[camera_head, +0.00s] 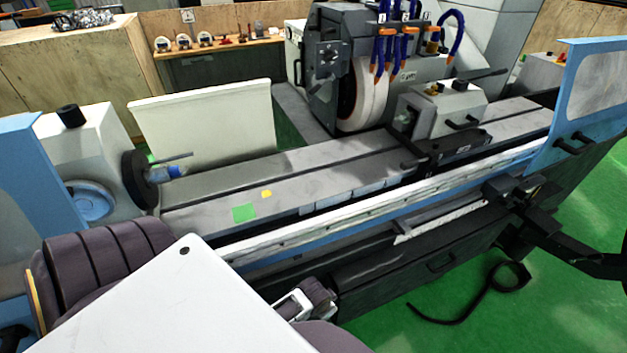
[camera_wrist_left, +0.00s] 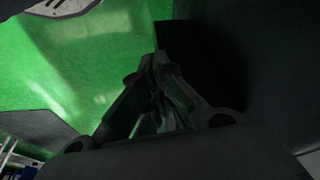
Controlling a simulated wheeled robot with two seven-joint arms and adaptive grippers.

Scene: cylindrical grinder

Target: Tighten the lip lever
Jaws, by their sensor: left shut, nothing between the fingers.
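The grinder's bed (camera_head: 330,170) runs from lower left to upper right in the head view. A black lever assembly (camera_head: 525,200) stands at the front right of the machine. I cannot tell which part is the lip lever. My left gripper (camera_wrist_left: 157,62) is shut and empty in the dim left wrist view, with dark surfaces and green floor around it. Its fingertips cannot be made out in the head view. My right gripper is not in view.
A white headstock (camera_head: 100,135) with a dark chuck stands at the left. The grinding wheel (camera_head: 362,95) is at the back centre. A blue guard (camera_head: 580,100) rises at the right. A black cable (camera_head: 470,305) lies on the open green floor at the front.

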